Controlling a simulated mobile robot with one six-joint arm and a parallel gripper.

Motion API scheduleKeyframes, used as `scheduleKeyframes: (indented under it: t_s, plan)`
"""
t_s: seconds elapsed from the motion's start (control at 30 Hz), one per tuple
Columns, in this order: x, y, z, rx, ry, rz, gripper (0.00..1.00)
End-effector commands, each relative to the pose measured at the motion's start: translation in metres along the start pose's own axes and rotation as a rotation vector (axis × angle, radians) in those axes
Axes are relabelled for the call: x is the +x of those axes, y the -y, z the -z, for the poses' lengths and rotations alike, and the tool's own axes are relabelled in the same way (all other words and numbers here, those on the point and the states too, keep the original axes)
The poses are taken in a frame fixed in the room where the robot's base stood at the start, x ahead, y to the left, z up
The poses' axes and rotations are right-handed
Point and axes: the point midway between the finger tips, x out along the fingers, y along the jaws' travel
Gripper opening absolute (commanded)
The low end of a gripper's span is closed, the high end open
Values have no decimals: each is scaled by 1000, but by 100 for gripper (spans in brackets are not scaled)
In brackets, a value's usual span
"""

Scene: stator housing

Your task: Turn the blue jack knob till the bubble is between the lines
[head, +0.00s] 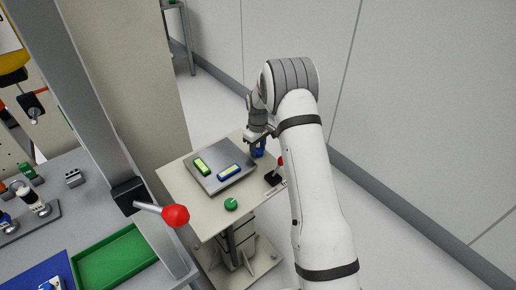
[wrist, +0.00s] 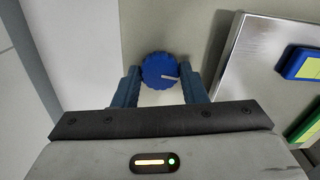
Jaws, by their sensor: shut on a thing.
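In the head view the knob (head: 258,153) shows as a small blue piece below my gripper (head: 257,138), at the plate's far right corner. A blue level (head: 229,172) with a yellow-green vial lies on the grey plate (head: 208,185); it also shows partly in the wrist view (wrist: 303,64). The bubble is too small to make out.
A green level (head: 202,166) lies on the plate's left side. A red-ball handle (head: 175,215) and a green tray (head: 112,262) are at the left bench.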

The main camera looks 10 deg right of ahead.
Motion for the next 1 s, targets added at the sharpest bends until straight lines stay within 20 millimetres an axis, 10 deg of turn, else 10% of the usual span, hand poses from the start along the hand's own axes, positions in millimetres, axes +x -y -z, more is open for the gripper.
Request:
scheduleKeyframes:
  t_s: [1.0]
  plan:
    - [2, 0, 0, 432, -2, -1, 15]
